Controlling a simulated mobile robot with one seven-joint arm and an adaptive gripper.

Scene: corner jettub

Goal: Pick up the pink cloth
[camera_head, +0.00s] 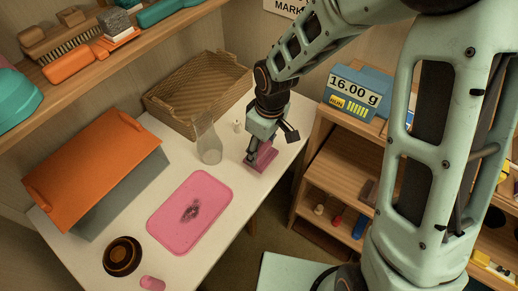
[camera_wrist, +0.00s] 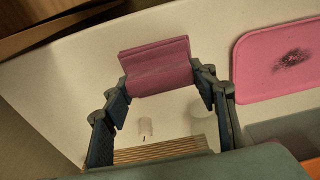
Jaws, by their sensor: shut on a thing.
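The pink cloth (camera_head: 264,156) is a folded, dusky pink piece at the right side of the white table. It also shows in the wrist view (camera_wrist: 157,60), upright between the fingertips. My gripper (camera_head: 259,150) is shut on it, with one finger at each side, as the wrist view shows (camera_wrist: 158,78). I cannot tell whether the cloth's lower edge touches the table.
A pink tray (camera_head: 213,185) with a dark smudge lies left of the cloth. A glass flask (camera_head: 208,143) and a wicker basket (camera_head: 190,92) stand behind. A wooden shelf (camera_head: 340,172) with a scale (camera_head: 357,92) stands right. An orange-topped stand (camera_head: 90,165) is left.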

